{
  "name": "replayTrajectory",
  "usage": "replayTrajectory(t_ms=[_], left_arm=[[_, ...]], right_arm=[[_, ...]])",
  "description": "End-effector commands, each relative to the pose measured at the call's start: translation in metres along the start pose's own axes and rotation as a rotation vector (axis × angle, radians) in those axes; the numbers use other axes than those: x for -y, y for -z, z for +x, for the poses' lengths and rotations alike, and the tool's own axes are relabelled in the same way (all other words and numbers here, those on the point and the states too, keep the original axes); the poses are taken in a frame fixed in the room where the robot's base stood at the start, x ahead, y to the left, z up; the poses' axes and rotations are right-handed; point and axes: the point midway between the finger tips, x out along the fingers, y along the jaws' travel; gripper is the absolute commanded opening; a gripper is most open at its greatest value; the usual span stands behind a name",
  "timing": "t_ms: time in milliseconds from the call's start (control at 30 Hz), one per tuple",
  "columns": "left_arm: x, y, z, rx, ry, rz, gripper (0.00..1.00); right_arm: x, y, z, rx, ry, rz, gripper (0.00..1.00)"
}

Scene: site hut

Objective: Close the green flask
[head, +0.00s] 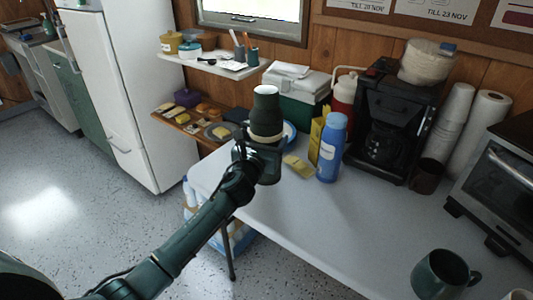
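The green flask (265,113) is dark green with a pale, whitish top and a cream band low on its body. It is upright over the back left part of the white table (325,215). My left gripper (263,150) is at the flask's lower part and appears shut on it. The fingers are hard to make out, and I cannot tell whether the flask's base touches the table. No separate cap for it can be made out. My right gripper is not in view.
A blue bottle (331,150), a yellow packet (298,166) and a coffee maker (385,125) stand right of the flask. A green mug (436,277) and a toaster oven (500,195) are at the right. The table's front middle is clear.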

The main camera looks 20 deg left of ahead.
Motion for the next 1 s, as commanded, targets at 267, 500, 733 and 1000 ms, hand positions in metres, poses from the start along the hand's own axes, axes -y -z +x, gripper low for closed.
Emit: replayTrajectory(t_ms=[267, 500, 733, 1000], left_arm=[[0.001, 0.008, 0.0, 0.004, 0.001, -0.002, 0.09], [0.001, 0.036, 0.0, 0.004, 0.001, -0.001, 0.09], [0.0, 0.034, 0.001, 0.006, 0.001, 0.001, 0.09], [0.0, 0.04, 0.0, -0.001, 0.0, 0.0, 0.83]], right_arm=[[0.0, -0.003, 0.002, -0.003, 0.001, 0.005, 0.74], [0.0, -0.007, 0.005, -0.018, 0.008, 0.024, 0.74], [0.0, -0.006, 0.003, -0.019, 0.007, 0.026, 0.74], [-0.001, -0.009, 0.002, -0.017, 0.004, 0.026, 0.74]])
